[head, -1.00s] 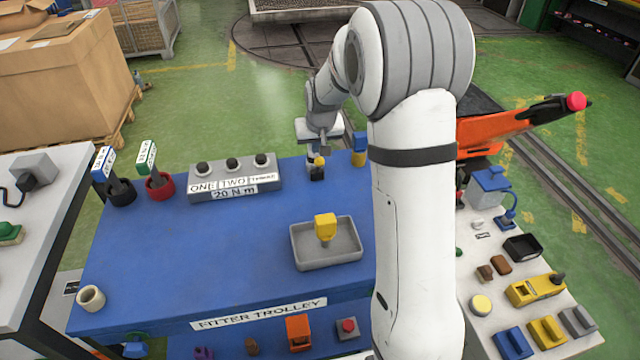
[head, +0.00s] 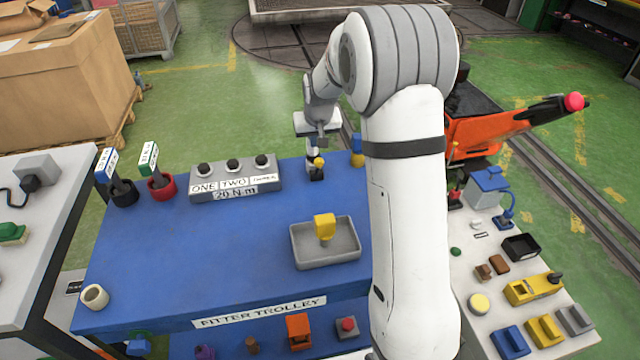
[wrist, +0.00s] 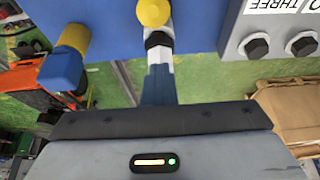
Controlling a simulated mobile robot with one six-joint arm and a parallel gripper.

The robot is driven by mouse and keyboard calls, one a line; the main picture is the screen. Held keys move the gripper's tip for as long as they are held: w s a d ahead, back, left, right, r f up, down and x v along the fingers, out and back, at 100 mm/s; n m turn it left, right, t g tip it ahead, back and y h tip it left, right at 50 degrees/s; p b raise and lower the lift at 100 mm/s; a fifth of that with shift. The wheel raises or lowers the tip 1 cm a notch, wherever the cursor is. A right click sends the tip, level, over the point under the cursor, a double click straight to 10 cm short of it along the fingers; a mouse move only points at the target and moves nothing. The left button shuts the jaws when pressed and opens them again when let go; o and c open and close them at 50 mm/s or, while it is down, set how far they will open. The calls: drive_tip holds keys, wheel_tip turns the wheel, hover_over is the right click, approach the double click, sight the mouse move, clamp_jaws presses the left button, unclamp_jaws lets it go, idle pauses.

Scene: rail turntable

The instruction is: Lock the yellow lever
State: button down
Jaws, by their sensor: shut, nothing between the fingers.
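The yellow lever shows as a round yellow knob (head: 319,162) on a dark base at the back edge of the blue trolley top. In the wrist view the yellow knob (wrist: 153,12) is at the top centre, with a black and white part just below it. My gripper (head: 322,146) is shut and empty, pointing down just behind the knob. In the wrist view my gripper's fingers (wrist: 159,70) reach up close to the lever. I cannot tell whether they touch it. The lever's base is partly hidden.
A grey box (head: 236,180) with three black knobs stands to the lever's left. A blue and yellow item (head: 357,152) stands to its right, partly behind my arm. A grey tray (head: 345,252) with a yellow-headed part lies in front. The trolley's middle left is clear.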

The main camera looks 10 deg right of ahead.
drive_tip(key=shift+w+r, duration=0.3)
drive_tip(key=shift+w, duration=0.15)
drive_tip(key=c, duration=1.9)
unclamp_jaws()
drive_tip(key=shift+c, duration=0.2)
drive_tip(key=o, duration=0.4)
drive_tip(key=shift+w+r+p, duration=0.15)
drive_tip(key=shift+r+p, duration=0.2)
drive_tip(key=shift+r, duration=0.1)
drive_tip(key=o, duration=0.3)
drive_tip(key=shift+p+v, duration=0.3)
drive_tip(key=shift+v, duration=0.6)
drive_tip(key=v, duration=0.2)
drive_tip(key=p+v, duration=0.1)
drive_tip(key=shift+s+r, duration=0.2)
drive_tip(key=shift+s, duration=0.25)
